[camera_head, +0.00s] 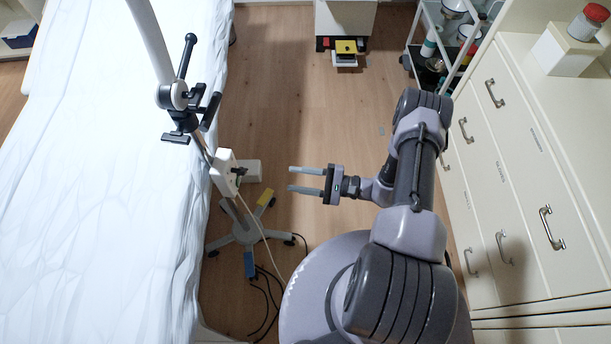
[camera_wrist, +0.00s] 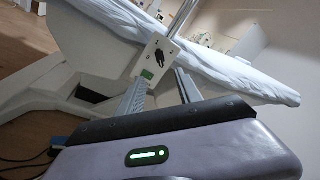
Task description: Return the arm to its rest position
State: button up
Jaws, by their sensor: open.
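My gripper (camera_head: 307,180) is open and empty in the head view, its two grey fingers apart and pointing left toward the couch. My arm is folded at the right, above my own base. In the wrist view the gripper's fingers (camera_wrist: 158,92) point toward the couch (camera_wrist: 205,65). In the head view this white box (camera_head: 223,172) is on the pole stand, left of my gripper.
The couch with a white sheet (camera_head: 90,180) fills the left. A wheeled pole stand (camera_head: 245,236) with cables stands beside it. Cream drawers (camera_head: 510,150) and a trolley (camera_head: 430,50) line the right. Wooden floor (camera_head: 300,90) is clear in the upper middle.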

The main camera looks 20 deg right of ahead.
jog(key=shift+v, duration=1.15)
jog(key=a+r+n+g+h, duration=0.2)
jog(key=r+n+g, duration=0.25)
jog(key=r, duration=0.65)
jog(key=a+r+n+g+h, duration=0.25)
jog(key=r+g, duration=0.25)
jog(key=r, duration=0.5)
jog(key=s+r+n+t+h, duration=0.1)
jog(key=s+r+t+h, duration=0.2)
jog(key=s+r, duration=0.4)
jog(key=s+a+r+n+t+h, duration=0.1)
jog(key=s+r+n+t+h, duration=0.1)
jog(key=s+r+h, duration=0.4)
notch_tip(320, 180, up, 6)
jog(key=shift+s+a+f+t, duration=0.3)
jog(key=shift+s+t, duration=0.2)
jog(key=shift+t, duration=0.15)
